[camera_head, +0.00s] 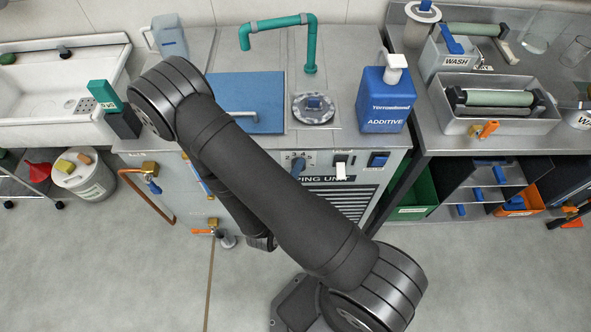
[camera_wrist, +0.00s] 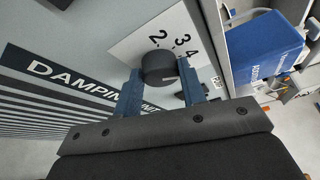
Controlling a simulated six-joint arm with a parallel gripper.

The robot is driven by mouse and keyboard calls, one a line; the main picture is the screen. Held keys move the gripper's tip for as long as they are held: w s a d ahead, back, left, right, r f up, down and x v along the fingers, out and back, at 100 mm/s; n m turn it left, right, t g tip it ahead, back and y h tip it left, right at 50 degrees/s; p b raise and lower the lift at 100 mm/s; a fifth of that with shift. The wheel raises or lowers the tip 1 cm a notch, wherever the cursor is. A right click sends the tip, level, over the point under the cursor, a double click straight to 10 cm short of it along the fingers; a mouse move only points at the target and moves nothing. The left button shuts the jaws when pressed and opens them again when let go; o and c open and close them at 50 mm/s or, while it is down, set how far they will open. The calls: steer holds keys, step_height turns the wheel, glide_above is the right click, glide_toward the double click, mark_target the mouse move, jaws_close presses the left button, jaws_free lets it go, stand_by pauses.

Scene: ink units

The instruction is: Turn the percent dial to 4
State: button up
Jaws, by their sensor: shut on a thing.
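The percent dial (camera_wrist: 158,66) is a dark round knob on a white plate (camera_wrist: 150,40) with the numbers 2, 3 and 4 in view. The blue fingers of my gripper (camera_wrist: 160,75) stand on either side of the knob and are shut on it. I cannot read clearly where the dial points. In the head view part of the number plate (camera_head: 297,155) shows on the front of the grey damping unit, with 3 and 4 visible. My arm hides most of the gripper there.
A white switch (camera_head: 341,167) and a blue switch (camera_head: 378,160) sit right of the dial on the same panel. The blue additive bottle (camera_head: 384,100) stands on top at the right. A brass valve (camera_head: 150,170) is at the left.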

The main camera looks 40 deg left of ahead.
steer(key=shift+f+n, duration=0.1)
steer(key=shift+n, duration=0.4)
steer(key=shift+t, duration=0.3)
steer(key=o, duration=1)
steer(key=v, duration=1.7)
steer(key=shift+s+d, duration=0.15)
